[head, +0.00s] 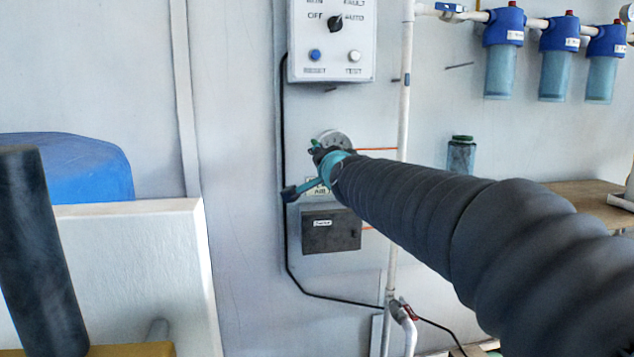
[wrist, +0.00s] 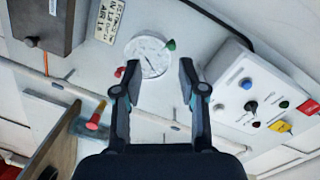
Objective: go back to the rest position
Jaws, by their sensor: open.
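My gripper (wrist: 158,85) is open and empty in the wrist view, its two dark fingers spread apart. Between and beyond the fingertips is a round white dial gauge (wrist: 148,55) on the wall, with a green knob and a red knob at its rim. In the head view my dark ribbed arm reaches from the lower right toward the wall. Its end, with the teal part of my gripper (head: 318,168), is in front of the gauge (head: 334,140) and partly hides it. I cannot tell from the pictures how far the fingertips are from the gauge.
A control box (head: 332,40) with a selector knob and buttons is above the gauge. A dark grey box (head: 331,231) is below it. A white pipe (head: 405,110) runs vertically at its right. Blue filter housings (head: 558,60) hang upper right. A shelf (head: 585,200) is at right.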

